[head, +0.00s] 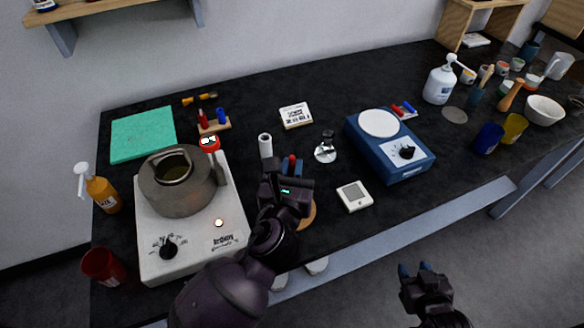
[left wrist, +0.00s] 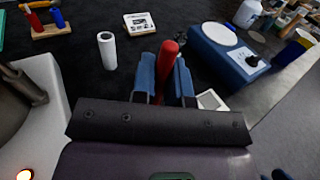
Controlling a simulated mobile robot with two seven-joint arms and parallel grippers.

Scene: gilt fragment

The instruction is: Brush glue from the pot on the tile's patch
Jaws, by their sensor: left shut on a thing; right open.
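A grey metal pot (head: 180,185) with an open inner vessel stands on a white hot plate (head: 190,245) at the left. My left gripper (head: 291,166) is above the table's front middle, right of the pot and apart from it. It is shut on a red handle (left wrist: 168,52), which sticks up between the blue fingers. Its lower end is hidden, so I cannot see bristles. A small white printed square (head: 296,116) lies at the back middle; I cannot tell if it is the tile, and no patch is clear. My right gripper (head: 414,268) is open and empty off the table's front edge.
A wooden rack (head: 214,127) with red and blue handles, a white cylinder (head: 265,146) and a small chrome stand (head: 325,150) stand behind my left gripper. A round wooden piece (head: 308,216) is partly hidden under my gripper.

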